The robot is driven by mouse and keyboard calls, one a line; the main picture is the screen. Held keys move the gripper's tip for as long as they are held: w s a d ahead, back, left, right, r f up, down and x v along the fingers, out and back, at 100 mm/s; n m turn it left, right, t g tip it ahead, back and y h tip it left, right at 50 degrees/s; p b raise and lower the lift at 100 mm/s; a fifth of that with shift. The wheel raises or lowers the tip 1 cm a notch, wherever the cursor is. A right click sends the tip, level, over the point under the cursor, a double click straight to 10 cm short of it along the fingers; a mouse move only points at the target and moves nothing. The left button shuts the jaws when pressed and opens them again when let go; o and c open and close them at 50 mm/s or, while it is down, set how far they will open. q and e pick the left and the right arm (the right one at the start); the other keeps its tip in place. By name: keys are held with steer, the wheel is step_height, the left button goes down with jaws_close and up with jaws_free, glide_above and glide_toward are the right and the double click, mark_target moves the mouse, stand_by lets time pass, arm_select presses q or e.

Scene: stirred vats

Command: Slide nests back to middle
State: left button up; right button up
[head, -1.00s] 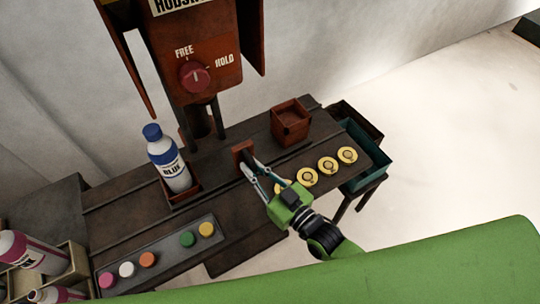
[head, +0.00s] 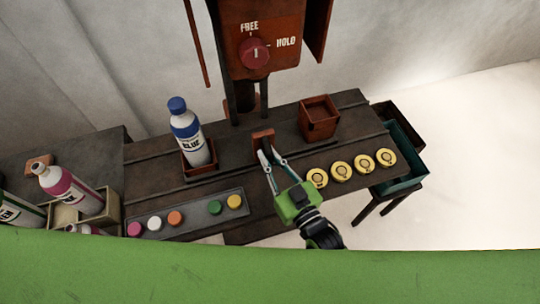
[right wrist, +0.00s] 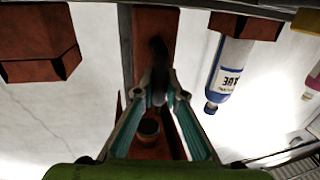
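Two red-brown square nests sit on a dark sliding plate (head: 235,153) on the bench. The left nest (head: 198,167) holds a white bottle (head: 188,138) with a blue cap and BLUE label. The right nest (head: 318,122) looks empty. Between them stands a red-brown upright handle (head: 263,138); it also shows in the right wrist view (right wrist: 155,30). My right gripper (head: 268,155) is at the handle's near side, its fingertips drawn together and looking closed on it; the exact contact is hard to see. The handle is roughly in line with the machine column, slightly to its right. My left gripper is not in view.
A machine with a FREE/HOLD knob (head: 254,52) rises behind the plate. Several yellow discs (head: 341,171) lie at the right front. A grey strip of coloured caps (head: 185,215) lies at the left front. Pink bottles (head: 68,188) stand far left, and a teal bin (head: 402,148) hangs at the right.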

steer(key=o, duration=0.4)
steer(key=v, duration=1.2)
